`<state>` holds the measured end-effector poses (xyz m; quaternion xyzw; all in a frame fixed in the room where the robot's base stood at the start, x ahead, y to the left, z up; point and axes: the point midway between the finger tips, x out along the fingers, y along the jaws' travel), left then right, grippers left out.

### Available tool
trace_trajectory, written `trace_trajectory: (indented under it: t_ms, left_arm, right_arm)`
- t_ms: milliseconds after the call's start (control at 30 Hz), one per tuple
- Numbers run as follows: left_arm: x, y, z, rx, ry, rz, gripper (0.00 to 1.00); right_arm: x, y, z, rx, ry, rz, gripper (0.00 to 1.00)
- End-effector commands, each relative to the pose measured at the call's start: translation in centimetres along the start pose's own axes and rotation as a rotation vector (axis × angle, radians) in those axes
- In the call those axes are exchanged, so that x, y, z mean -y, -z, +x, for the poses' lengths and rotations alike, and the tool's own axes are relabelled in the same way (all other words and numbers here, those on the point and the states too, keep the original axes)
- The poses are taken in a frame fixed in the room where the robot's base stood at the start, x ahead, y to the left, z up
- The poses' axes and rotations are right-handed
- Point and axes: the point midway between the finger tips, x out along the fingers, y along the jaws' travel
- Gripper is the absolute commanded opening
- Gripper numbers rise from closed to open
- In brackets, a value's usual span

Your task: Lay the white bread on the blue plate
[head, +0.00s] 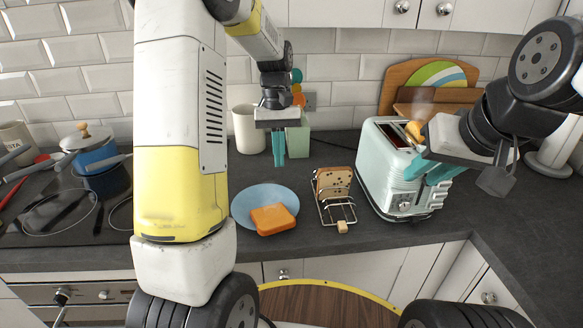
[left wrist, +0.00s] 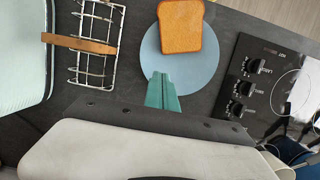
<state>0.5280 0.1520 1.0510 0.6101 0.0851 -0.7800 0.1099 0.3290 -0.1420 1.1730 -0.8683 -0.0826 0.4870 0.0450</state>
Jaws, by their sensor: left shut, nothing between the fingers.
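A plain golden slice (head: 272,219), which looks like the white bread, lies flat on the blue plate (head: 246,200), towards the plate's front edge. In the left wrist view the same slice (left wrist: 181,27) lies on the plate (left wrist: 190,78), overhanging its far rim. My left gripper (head: 278,160) is shut and empty, above the worktop behind the plate. Its teal fingers (left wrist: 162,92) show apart from the slice. My right gripper (head: 428,172) is beside the toaster's right side; its finger gap is unclear.
A wire rack (head: 325,212) holding a speckled slice (head: 333,182) stands right of the plate. A mint toaster (head: 385,165) with something yellow (head: 413,131) at its top is further right. A white mug (head: 248,130) stands behind; pots (head: 95,155) are left.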

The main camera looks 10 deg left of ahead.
Motion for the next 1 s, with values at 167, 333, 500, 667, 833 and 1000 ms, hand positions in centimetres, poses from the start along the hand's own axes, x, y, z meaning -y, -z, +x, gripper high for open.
trace_trajectory:
  t_ms: [167,333,500,667,833,1000]
  left_arm:
    - [0.0,0.0,1.8,0.007,0.004,-0.002,0.0]
    - [0.0,0.0,5.0,0.008,0.004,-0.002,0.0]
    - [0.1,0.0,7.9,0.006,0.003,-0.002,0.0]
    - [0.0,0.0,9.5,0.005,0.002,-0.002,0.0]
    - [0.0,0.1,10.1,0.002,0.001,-0.002,0.0]
    - [0.0,0.1,10.1,0.002,0.001,-0.002,0.0]
  right_arm:
    - [0.0,0.0,0.0,0.0,0.0,0.0,0.28]
    - [0.0,0.0,0.0,0.0,0.0,0.0,0.28]
    - [0.0,0.0,0.0,0.0,0.0,0.0,0.28]
    - [0.0,0.0,0.0,0.0,0.0,0.0,0.28]
    - [0.0,0.0,0.0,0.0,0.0,0.0,0.28]
    - [0.0,0.0,0.0,0.0,0.0,0.0,0.28]
